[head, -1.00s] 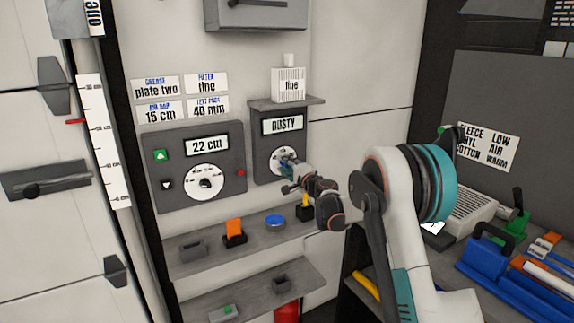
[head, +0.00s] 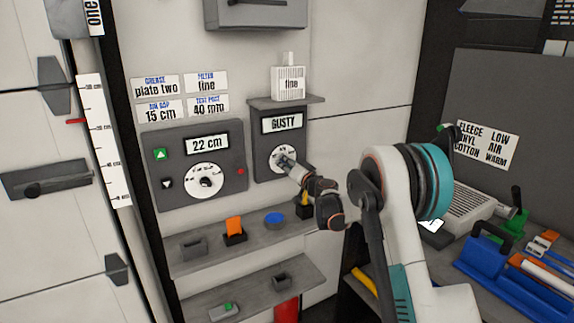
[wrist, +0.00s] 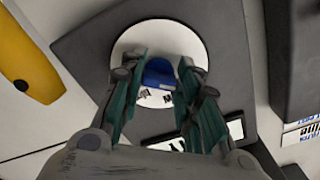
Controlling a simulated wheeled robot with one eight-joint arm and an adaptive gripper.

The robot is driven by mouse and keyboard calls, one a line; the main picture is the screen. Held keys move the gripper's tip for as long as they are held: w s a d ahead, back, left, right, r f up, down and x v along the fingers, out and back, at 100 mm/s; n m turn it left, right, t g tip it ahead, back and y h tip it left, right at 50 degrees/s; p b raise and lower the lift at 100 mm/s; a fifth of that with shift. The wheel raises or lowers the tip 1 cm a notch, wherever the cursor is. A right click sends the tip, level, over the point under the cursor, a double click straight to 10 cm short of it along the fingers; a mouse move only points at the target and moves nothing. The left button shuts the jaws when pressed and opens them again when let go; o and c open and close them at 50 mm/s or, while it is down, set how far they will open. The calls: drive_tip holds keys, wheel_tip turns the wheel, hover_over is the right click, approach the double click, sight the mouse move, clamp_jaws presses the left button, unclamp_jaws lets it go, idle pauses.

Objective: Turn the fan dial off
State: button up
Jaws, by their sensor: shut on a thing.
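The fan dial is a round white face (head: 274,166) with a knob, on a grey panel (head: 260,148) whose display reads "GUSTY". My gripper (head: 286,162) reaches it from the right and covers part of its face in the head view. In the wrist view, the blue knob (wrist: 160,74) sits between my gripper's two teal fingers (wrist: 155,90), which are shut on it. The white face (wrist: 140,45) spreads around the knob. Some of the face's markings show below the knob, but I cannot read the setting.
A larger panel (head: 166,190) with a "22 cm" display and another dial stands to the left. A shelf (head: 208,254) below holds an orange item (head: 234,226) and a blue round item (head: 274,218). A small white box (head: 289,86) stands above the fan panel.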

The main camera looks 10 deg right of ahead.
drive_tip(key=shift+n, duration=0.7)
drive_tip(key=shift+f, duration=0.1)
drive_tip(key=o, duration=1.1)
drive_tip(key=shift+c, duration=0.2)
drive_tip(key=v, duration=1.2)
